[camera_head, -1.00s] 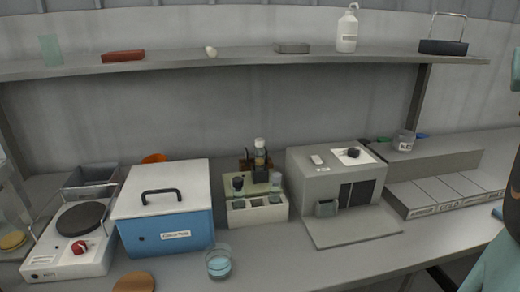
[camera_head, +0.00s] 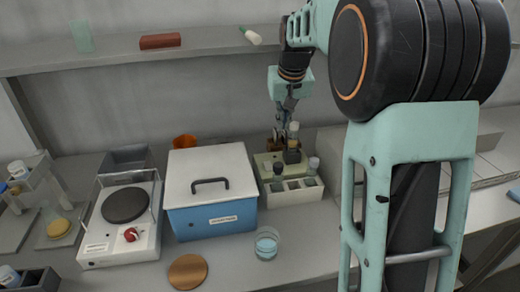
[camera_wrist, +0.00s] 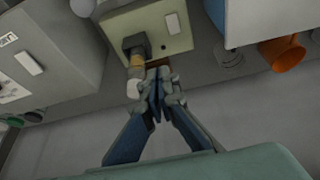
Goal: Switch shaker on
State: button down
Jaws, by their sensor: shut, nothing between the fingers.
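No label I can read says shaker. A vial with an amber band and pale cap (camera_wrist: 134,80) lies just left of my fingertips. My gripper (camera_wrist: 157,86) is shut and empty, beside the unit's back edge; I cannot tell whether it touches. In the head view my gripper (camera_head: 290,108) shows small above the unit's back.
A white plate device with a red knob (camera_head: 131,234) stands at left. The blue box (camera_head: 212,217) has a white handled lid. The shelf (camera_head: 130,58) runs above.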

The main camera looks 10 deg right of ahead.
aim_at(266, 163)
jog(key=a, duration=0.2)
jog(key=a+f, duration=0.1)
jog(key=shift+s+a, duration=0.1)
jog(key=shift+a, duration=0.25)
jog(key=x, duration=0.9)
jog(key=s+x, duration=0.1)
jog(key=x, duration=0.3)
jog(key=shift+a+f, duration=0.2)
jog(key=shift+f, duration=0.4)
jog(key=shift+w+r+g+p, duration=0.1)
jog(key=shift+g+p, duration=0.3)
jog(key=shift+p, duration=0.15)
